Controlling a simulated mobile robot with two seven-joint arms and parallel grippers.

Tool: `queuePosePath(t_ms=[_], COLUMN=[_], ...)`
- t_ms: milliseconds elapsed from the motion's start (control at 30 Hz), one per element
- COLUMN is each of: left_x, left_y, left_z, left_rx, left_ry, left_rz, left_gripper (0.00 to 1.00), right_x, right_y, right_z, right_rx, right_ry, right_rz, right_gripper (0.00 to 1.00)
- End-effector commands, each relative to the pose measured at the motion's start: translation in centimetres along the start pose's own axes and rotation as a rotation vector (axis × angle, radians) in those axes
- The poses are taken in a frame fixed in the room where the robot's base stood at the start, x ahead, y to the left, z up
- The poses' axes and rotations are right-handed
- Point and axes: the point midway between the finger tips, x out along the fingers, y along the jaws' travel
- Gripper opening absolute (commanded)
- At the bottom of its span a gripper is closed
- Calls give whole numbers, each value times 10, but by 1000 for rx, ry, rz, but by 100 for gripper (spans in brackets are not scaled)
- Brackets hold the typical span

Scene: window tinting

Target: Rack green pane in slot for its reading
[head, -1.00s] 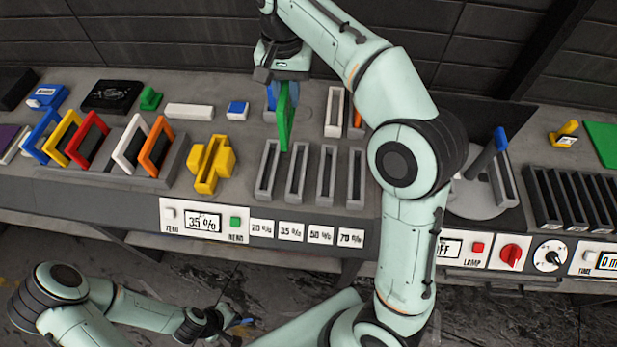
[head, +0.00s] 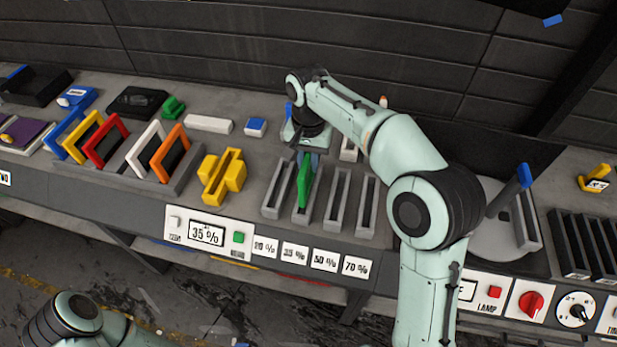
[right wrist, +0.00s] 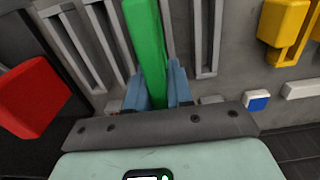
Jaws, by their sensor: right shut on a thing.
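The green pane (head: 304,182) stands upright at the second slot from the left, the one above the 35 % label (head: 295,252). My right gripper (head: 307,158) is shut on its upper part. In the right wrist view the green pane (right wrist: 146,45) sits between the blue fingertips (right wrist: 154,88), in line with a slot. I cannot tell whether its lower edge is fully seated. The display (head: 206,233) reads 35 %. The slot rack (head: 338,198) also has 20 %, 50 % and 70 % slots, which look empty. My left gripper is out of view.
A yellow holder (head: 222,177) stands just left of the slots. Further left a grey rack (head: 180,180) holds several coloured frames. A white block (head: 208,124) and a small blue-and-white block (head: 255,127) lie behind. A round plate (head: 500,240) is right of my arm.

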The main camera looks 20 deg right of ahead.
Motion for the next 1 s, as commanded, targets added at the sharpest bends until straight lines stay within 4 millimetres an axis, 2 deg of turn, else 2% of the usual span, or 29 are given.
queuePosePath(t_ms=[233,400,500,867,900,967,1000], left_x=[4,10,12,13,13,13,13], left_y=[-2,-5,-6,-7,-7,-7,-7], left_z=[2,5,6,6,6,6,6], left_rx=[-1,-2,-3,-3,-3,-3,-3], left_ry=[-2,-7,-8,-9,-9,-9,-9], left_rz=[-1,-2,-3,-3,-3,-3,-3], left_gripper=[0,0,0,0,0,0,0], right_x=[18,45,54,57,57,57,57], right_y=[0,0,0,-1,-1,-1,-1], right_z=[0,0,0,0,0,0,0], right_rx=[0,-1,0,-1,-1,-1,-1], right_ry=[1,-1,0,2,1,2,1], right_rz=[-2,1,-1,-2,-1,-2,-1], right_gripper=[0,0,0,0,28,47,47])
